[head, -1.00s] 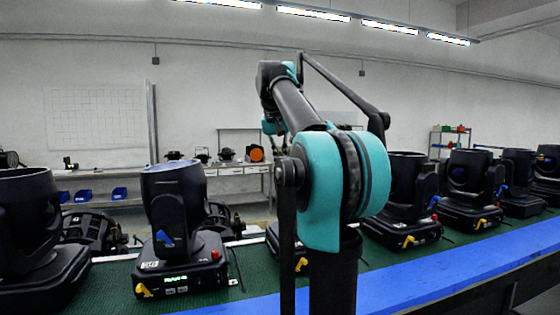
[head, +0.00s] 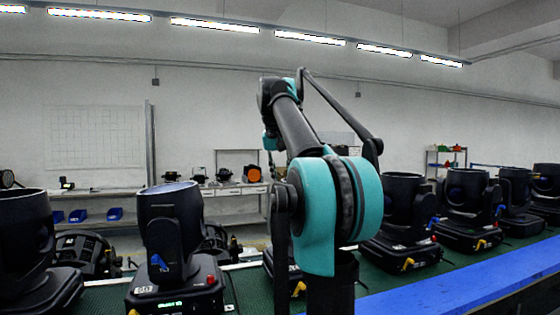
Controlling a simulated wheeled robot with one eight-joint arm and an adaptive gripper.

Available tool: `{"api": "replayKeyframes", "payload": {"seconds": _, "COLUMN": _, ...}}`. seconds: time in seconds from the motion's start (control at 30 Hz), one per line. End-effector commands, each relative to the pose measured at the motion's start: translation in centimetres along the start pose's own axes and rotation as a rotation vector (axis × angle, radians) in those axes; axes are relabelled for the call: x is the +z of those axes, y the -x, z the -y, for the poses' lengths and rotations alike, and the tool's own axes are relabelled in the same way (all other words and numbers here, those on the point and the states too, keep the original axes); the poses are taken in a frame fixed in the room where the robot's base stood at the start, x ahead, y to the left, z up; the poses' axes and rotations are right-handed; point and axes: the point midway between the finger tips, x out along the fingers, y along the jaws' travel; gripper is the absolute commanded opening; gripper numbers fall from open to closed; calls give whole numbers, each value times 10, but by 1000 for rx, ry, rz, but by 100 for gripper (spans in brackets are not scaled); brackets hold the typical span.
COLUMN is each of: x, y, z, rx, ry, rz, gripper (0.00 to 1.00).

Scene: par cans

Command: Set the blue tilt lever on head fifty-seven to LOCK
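Several black moving-head lights stand in a row on a green bench top. The nearest clear one (head: 172,245), left of my arm, has a blue tilt lever (head: 158,262) on its yoke, a lit green display and a red knob on its base. Another head (head: 400,215) right of my arm also shows a blue lever (head: 433,223) and a yellow lever (head: 407,264). I cannot read which head is fifty-seven, nor any LOCK marking. My arm hides most of the head behind it. My gripper is hidden beyond my arm links.
A blue strip (head: 450,283) runs along the bench's near edge. Another black head (head: 28,245) stands at the far left. A back table (head: 225,189) holds small lamps, and blue bins (head: 95,215) sit below it. A shelf (head: 445,160) stands at the back right.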

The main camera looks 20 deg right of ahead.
Motion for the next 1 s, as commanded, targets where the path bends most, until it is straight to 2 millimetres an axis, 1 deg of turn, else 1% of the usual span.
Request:
{"api": "replayKeyframes", "payload": {"seconds": 0.3, "x": 0, "y": 59, "z": 0, "rx": 0, "ry": 1, "rz": 0, "gripper": 29}}
{"api": "replayKeyframes", "payload": {"seconds": 0.4, "x": 0, "y": 76, "z": 0, "rx": 0, "ry": 0, "rz": 0, "gripper": 29}}
{"api": "replayKeyframes", "payload": {"seconds": 0.5, "x": -1, "y": 88, "z": 0, "rx": 1, "ry": 1, "rz": 0, "gripper": 29}}
{"api": "replayKeyframes", "payload": {"seconds": 0.7, "x": 0, "y": 104, "z": 0, "rx": 1, "ry": 1, "rz": 0, "gripper": 29}}
{"api": "replayKeyframes", "payload": {"seconds": 1.0, "x": 0, "y": 108, "z": -1, "rx": 1, "ry": 0, "rz": 0, "gripper": 29}}
